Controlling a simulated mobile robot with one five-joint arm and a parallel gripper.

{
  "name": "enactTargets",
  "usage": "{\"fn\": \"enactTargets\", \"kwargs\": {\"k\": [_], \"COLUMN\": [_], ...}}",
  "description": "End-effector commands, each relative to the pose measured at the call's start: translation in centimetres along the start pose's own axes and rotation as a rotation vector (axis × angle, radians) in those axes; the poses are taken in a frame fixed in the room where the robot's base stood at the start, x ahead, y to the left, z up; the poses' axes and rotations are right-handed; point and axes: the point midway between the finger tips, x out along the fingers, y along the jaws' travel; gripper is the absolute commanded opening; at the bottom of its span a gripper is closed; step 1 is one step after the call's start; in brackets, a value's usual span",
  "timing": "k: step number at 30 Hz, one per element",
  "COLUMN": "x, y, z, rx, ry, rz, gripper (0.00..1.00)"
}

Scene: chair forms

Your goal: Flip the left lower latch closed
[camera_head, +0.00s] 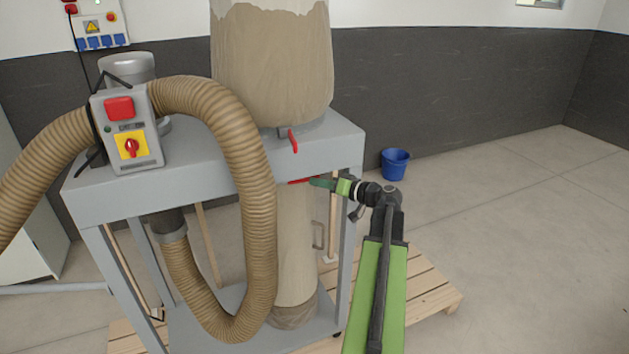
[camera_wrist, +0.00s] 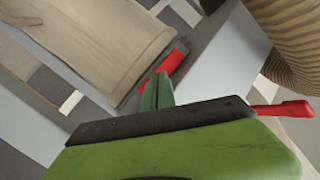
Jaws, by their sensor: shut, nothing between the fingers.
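A red latch (camera_head: 302,181) shows just below the grey tabletop edge, at the top of the beige lower bag (camera_head: 296,235). A red latch (camera_wrist: 174,61) also shows beside the bag in the wrist view, partly covered by my fingers. My gripper (camera_head: 317,183) is shut and empty, its green fingertips (camera_wrist: 157,92) right at this latch. I cannot tell whether they touch it. A second red handle (camera_wrist: 285,109) sticks out to the right behind my gripper in the wrist view. The latch's hinge is hidden.
Another red latch (camera_head: 293,142) hangs at the upper bag's (camera_head: 272,65) base. A ribbed brown hose (camera_head: 255,180) arches left of the lower bag. The grey machine frame (camera_head: 348,235) stands on a wooden pallet (camera_head: 430,290). A blue bucket (camera_head: 394,165) sits behind; floor at right is clear.

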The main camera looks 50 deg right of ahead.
Motion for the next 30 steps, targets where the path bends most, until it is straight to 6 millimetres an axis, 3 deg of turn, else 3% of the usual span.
{"fn": "enactTargets", "kwargs": {"k": [30], "x": [0.41], "y": [0.23], "z": [-0.25], "rx": [0.0], "ry": [0.0], "rz": [0.0], "gripper": [0.0]}}
